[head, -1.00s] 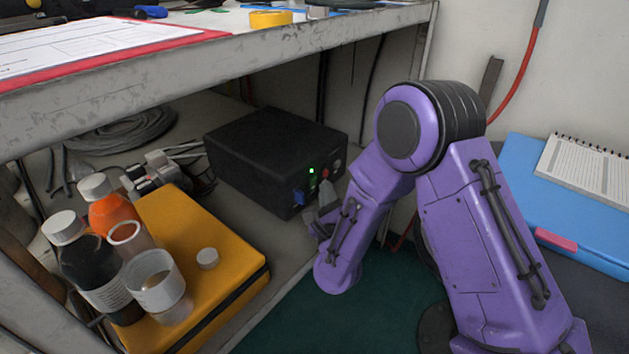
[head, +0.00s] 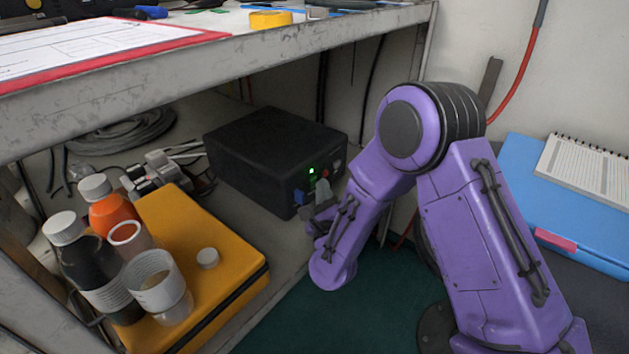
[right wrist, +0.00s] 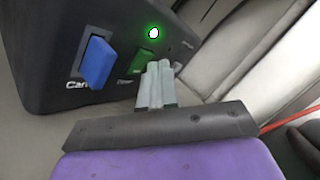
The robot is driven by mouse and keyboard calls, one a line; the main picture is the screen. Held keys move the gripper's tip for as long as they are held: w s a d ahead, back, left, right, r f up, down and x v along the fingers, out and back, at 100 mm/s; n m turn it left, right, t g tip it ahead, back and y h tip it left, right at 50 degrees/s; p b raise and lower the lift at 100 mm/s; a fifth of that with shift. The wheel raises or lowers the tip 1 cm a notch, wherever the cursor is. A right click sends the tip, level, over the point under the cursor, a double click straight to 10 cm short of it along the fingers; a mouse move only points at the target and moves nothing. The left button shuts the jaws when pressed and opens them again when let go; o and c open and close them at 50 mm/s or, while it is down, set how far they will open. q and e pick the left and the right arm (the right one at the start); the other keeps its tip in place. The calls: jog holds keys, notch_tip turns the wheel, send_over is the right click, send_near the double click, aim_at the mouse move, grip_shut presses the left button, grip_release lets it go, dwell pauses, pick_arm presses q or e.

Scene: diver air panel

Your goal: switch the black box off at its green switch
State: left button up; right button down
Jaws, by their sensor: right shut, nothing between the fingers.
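The black box (head: 255,155) stands on the lower shelf under the bench, its front panel facing right. A green light (head: 311,171) glows on that panel; it also shows lit in the right wrist view (right wrist: 154,33). The green switch (right wrist: 141,60) sits below the light, right of a blue switch (right wrist: 98,63). My right gripper (head: 322,188) is at the panel, shut and empty. In the right wrist view its fingertips (right wrist: 159,72) overlap the lower right of the green switch; I cannot tell whether they touch it. My left gripper is out of view.
A yellow case (head: 215,238) stands left of my right arm, with bottles (head: 88,258) and a cup (head: 153,283) on it. The bench top (head: 240,52) overhangs the box. A blue folder (head: 530,180) lies at right. Cables lie behind the case.

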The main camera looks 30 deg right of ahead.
jog(key=shift+w+a, duration=0.1)
jog(key=shift+w, duration=0.1)
jog(key=shift+s, duration=0.1)
dwell(0.4)
jog(key=shift+s+d, duration=0.3)
jog(key=shift+s, duration=0.25)
jog(key=shift+s+d+f, duration=0.1)
jog(key=shift+s+d, duration=0.2)
jog(key=shift+s, duration=0.45)
jog(key=shift+s+d+f, duration=0.15)
jog(key=shift+s+d, duration=0.2)
jog(key=shift+s, duration=0.45)
jog(key=shift+s+d+f, duration=0.1)
jog(key=shift+s+d, duration=0.2)
jog(key=shift+s, duration=0.45)
